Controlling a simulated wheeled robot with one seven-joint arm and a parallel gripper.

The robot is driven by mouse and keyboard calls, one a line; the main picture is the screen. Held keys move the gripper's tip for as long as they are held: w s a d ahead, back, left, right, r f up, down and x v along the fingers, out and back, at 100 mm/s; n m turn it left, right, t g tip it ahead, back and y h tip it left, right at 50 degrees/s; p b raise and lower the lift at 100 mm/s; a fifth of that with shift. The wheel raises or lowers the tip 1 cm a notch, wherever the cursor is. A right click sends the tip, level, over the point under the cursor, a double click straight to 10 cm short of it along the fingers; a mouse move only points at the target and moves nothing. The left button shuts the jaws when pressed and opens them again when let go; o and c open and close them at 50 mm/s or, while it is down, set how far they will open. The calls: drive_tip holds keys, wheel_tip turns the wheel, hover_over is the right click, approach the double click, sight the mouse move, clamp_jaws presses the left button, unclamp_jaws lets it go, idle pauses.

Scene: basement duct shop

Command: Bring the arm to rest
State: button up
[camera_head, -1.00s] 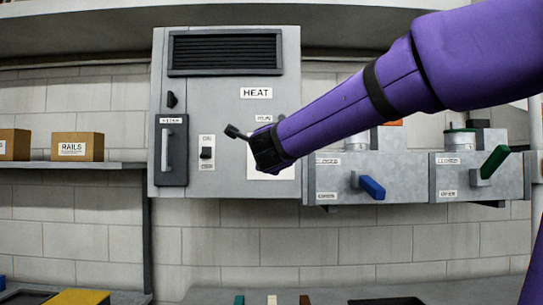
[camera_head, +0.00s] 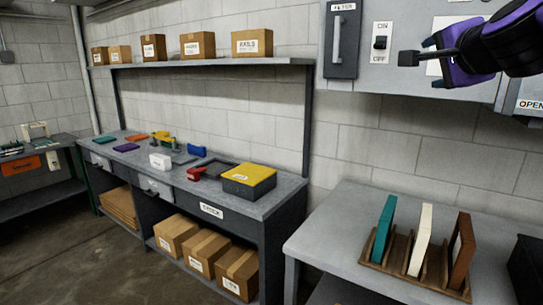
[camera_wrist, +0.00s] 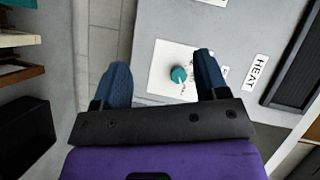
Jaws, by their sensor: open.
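My gripper (camera_head: 436,62) is at the upper right of the head view, in front of the grey heat cabinet (camera_head: 398,84). In the wrist view its two blue-padded fingers (camera_wrist: 160,85) are spread apart with nothing between them. Beyond them is the cabinet face with a white plate (camera_wrist: 158,68) and a teal knob (camera_wrist: 180,74); the fingers look apart from the knob. My purple arm comes in from the right edge of the head view.
An ON/OFF switch (camera_head: 380,42) and a filter handle (camera_head: 342,40) are left of my gripper. Below stands a table (camera_head: 335,222) with a wooden rack (camera_head: 400,262) of upright panels. A workbench (camera_head: 290,190) and a shelf of boxes (camera_head: 290,62) are to the left.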

drive_tip(key=s+f+n+g+y, duration=0.1)
drive_tip(key=s+f+n+g, duration=1)
drive_tip(key=s+f+n, duration=0.4)
drive_tip(key=s+a+f, duration=0.1)
drive_tip(key=s+f, duration=0.3)
drive_tip(key=s, duration=0.2)
drive_tip(key=shift+s, duration=0.15)
drive_tip(key=shift+f, duration=0.1)
idle(0.3)
